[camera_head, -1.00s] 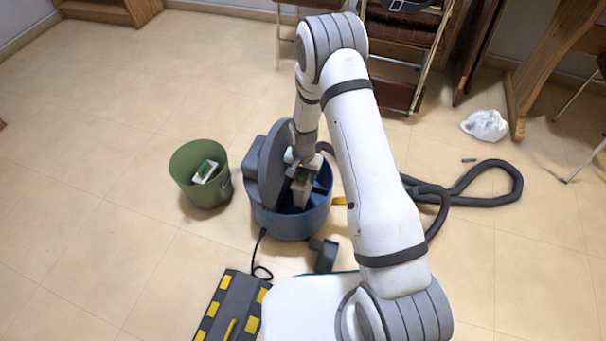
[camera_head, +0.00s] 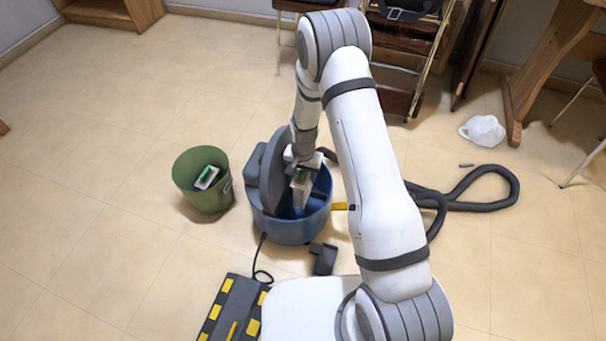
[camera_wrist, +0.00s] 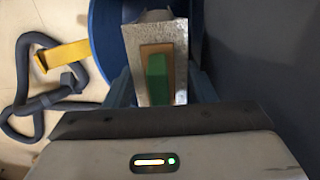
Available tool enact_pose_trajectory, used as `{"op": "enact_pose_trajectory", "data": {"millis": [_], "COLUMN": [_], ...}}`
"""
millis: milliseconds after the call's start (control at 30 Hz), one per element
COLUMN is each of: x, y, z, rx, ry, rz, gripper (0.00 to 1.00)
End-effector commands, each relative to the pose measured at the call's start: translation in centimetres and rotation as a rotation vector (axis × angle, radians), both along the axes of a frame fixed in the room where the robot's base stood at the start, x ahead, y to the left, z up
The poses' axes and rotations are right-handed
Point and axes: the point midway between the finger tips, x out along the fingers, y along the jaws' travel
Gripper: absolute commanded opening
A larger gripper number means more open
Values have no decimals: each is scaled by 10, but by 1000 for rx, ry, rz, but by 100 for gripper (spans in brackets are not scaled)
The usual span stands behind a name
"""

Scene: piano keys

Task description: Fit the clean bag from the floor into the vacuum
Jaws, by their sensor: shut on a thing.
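The vacuum is a blue drum (camera_head: 283,232) on the floor, with its grey lid (camera_head: 268,178) tilted up at the left. My gripper (camera_head: 301,168) reaches down into the open drum and is shut on a pale bag (camera_head: 298,193) with a green tab. In the wrist view the pale bag (camera_wrist: 182,60) stands ahead of the gripper, its green and brown collar facing me, with the blue drum wall (camera_wrist: 104,40) behind. The fingertips are hidden there. I cannot tell whether the bag touches its seat in the drum.
A green bin (camera_head: 207,202) left of the vacuum holds another pale piece with a green tab (camera_head: 206,178). A dark hose (camera_head: 480,205) coils at the right. A yellow latch (camera_head: 340,206) sticks out from the drum. Floor at the left is clear.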

Motion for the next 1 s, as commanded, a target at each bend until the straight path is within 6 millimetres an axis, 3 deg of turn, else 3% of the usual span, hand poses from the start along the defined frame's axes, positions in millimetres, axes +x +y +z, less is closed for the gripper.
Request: {"op": "enact_pose_trajectory", "data": {"millis": [1000], "x": [0], "y": [0], "z": [64], "rx": [1], "ry": [-1], "rz": [0], "gripper": [12]}}
